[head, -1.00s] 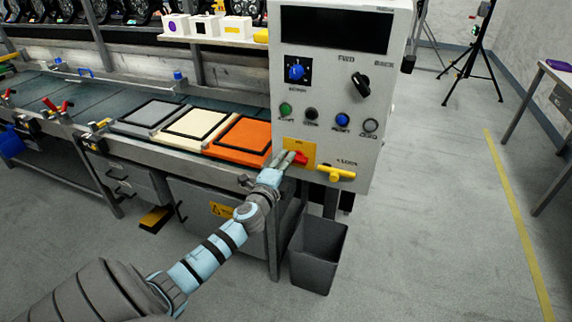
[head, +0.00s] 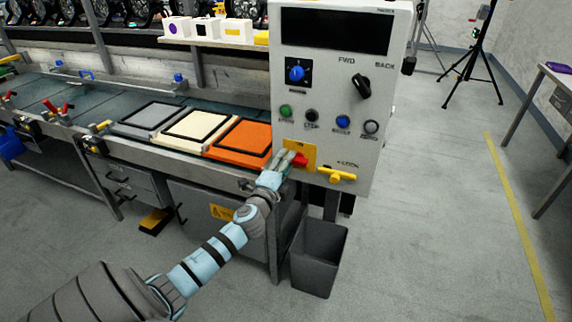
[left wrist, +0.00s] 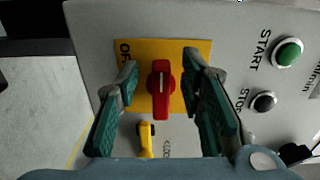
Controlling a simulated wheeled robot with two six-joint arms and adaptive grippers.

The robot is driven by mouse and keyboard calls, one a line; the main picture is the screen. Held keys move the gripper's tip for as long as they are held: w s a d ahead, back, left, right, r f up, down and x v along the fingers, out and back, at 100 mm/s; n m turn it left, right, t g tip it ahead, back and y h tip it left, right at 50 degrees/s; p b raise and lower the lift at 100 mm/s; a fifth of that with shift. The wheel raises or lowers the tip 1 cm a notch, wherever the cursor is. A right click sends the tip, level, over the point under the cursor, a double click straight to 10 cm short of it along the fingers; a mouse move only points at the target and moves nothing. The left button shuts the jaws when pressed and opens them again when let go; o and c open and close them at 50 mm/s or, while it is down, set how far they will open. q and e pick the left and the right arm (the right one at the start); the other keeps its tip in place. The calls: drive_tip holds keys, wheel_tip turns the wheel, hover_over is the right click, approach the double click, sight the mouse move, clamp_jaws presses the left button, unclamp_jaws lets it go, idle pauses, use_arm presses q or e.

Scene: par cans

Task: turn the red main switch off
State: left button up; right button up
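The red main switch (head: 300,160) sits on a yellow plate (head: 304,147) low on the grey control panel (head: 322,100). In the left wrist view the red handle (left wrist: 161,88) lies between my two green fingers, with its white mark toward the OFF lettering side of the picture unclear. My left gripper (head: 286,160) is at the switch, and in the left wrist view (left wrist: 160,88) its fingers stand apart on either side of the handle, with gaps showing. The gripper is open. My right gripper is not in view.
A yellow lock handle (head: 336,175) sticks out just below and right of the switch. Start and other push buttons (head: 342,120) are above. A grey bin (head: 318,255) stands below the panel. A bench with coloured pads (head: 240,140) is at left.

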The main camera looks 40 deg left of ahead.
use_arm(q)
drive_tip(key=v, duration=1.2)
drive_tip(key=shift+d, duration=0.1)
